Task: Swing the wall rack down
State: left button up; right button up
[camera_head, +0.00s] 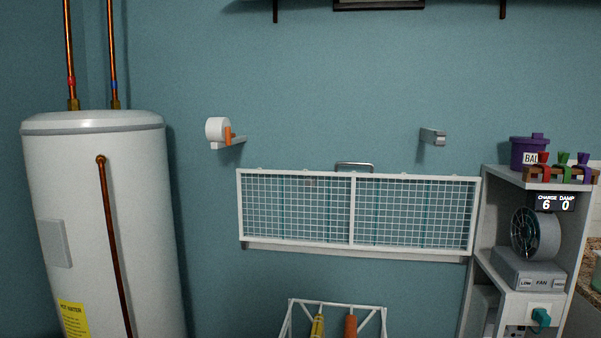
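The wall rack (297,210) is a white frame with wire grid in two panels, split by a middle bar. It is mounted low on the teal wall, with a pale rail (350,252) along its bottom edge. A grey handle (355,166) stands at the middle of its top edge. Above its left end, a wall bracket (217,130) carries a white round part and an orange piece. A grey bracket (433,137) sticks out above its right end. I cannot tell how far the rack leans from the wall. Neither of my grippers is in view.
A white water heater (95,210) with copper pipes stands at the left. A shelf unit (480,240) at the right holds a fan (535,235) and a purple tub (528,152). Below the rack is a white stand (335,305) with yellow and orange items.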

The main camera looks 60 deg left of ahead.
aim_at(403, 175)
jog(key=u, duration=1.65)
jog(key=i+l+u, duration=0.2)
jog(key=u, duration=0.25)
jog(key=i+l+u, duration=0.3)
jog(key=u, duration=0.15)
jog(key=i+l+u, duration=0.2)
jog(key=l, duration=0.35)
jog(key=i+l, duration=0.25)
jog(key=l+u, duration=0.05)
